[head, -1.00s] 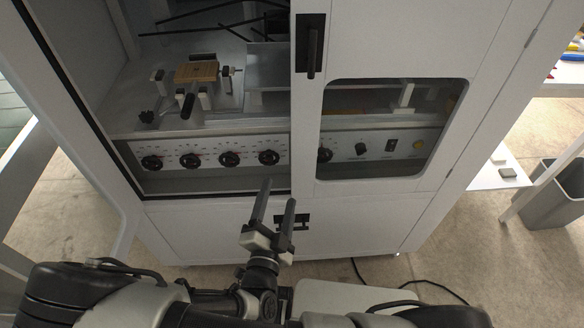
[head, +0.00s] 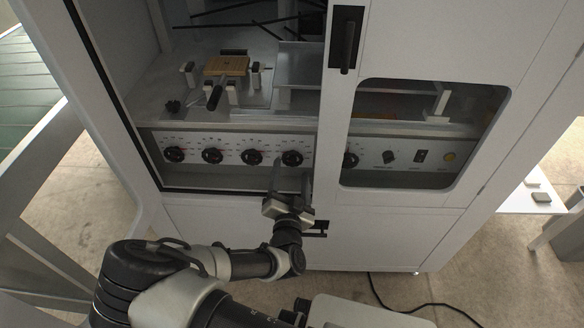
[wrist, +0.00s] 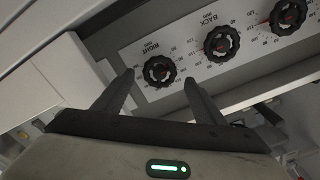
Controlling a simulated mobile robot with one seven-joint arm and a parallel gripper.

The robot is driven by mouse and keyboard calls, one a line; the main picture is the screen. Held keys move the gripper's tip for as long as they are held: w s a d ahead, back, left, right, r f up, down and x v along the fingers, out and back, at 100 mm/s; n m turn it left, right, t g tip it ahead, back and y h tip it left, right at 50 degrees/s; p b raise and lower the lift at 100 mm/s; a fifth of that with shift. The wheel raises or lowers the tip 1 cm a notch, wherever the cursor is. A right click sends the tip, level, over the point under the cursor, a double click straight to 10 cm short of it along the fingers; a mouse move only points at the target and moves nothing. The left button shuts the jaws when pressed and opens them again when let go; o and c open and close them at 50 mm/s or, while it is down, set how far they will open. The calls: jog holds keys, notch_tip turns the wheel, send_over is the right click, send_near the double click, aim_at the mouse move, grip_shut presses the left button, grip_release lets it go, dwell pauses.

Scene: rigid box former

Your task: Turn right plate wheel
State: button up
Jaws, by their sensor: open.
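The right plate wheel is a round black knurled knob with a red mark on its face (wrist: 159,71), labelled RIGHT in the wrist view. In the head view it appears to be the knob (head: 292,158) at the right end of the row in the open bay. My gripper (head: 291,178) is open, just in front of and slightly below that knob. In the wrist view the knob shows between the fingertips of my gripper (wrist: 158,80). The fingers look empty; I cannot tell whether they touch the knob.
Similar knobs stand beside it, one labelled BACK (wrist: 221,43). A closed door with a window (head: 430,190) covers the right half of the panel. The door handle (head: 345,40) and a lower black latch (head: 318,228) stick out nearby. A wooden block (head: 227,66) sits inside the machine.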

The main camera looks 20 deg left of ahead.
aim_at(292, 161)
jog(key=shift+b+x, duration=0.3)
jog(key=shift+x, duration=1.6)
jog(key=c, duration=1.1)
jog(key=shift+o, duration=0.3)
jog(key=shift+r+p, duration=0.1)
jog(key=shift+p, duration=0.25)
